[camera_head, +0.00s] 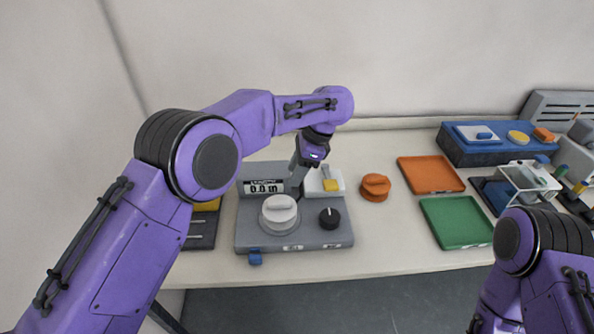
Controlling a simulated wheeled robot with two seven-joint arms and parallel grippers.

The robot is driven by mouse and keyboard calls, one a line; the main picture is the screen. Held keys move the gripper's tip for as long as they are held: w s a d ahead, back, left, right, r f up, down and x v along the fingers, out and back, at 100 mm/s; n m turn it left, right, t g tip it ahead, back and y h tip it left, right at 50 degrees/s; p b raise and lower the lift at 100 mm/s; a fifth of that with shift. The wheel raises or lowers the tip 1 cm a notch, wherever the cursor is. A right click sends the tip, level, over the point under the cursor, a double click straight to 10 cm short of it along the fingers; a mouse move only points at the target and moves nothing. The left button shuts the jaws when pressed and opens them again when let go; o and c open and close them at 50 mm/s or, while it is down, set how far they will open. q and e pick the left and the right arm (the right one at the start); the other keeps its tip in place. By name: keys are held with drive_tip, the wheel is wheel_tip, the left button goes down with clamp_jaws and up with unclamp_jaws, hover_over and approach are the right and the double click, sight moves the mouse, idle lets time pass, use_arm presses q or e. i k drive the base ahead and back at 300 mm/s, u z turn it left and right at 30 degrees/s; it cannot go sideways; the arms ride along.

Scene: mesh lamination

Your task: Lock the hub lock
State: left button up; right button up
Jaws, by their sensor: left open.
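A grey device (259,236) sits on the table with a 0.0 display (264,187). A round pale knob (279,213) with a raised bar grip stands on its left half. This looks like the hub lock, but no label confirms it. A black dial (330,218) with a white mark is to its right. My left gripper (293,190) is open and points down just behind the pale knob, beside the display. Its fingers partly overlap the display's right end, and I cannot tell whether they touch anything. My right arm shows at the lower right, but its gripper is out of view.
A white block with a yellow piece (330,185) sits behind the dial. Orange (431,175) and green (457,221) trays lie farther right, with a blue box (492,150) behind.

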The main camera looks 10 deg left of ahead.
sight(255, 259)
drive_tip(key=u, duration=0.8)
drive_tip(key=k, duration=0.5)
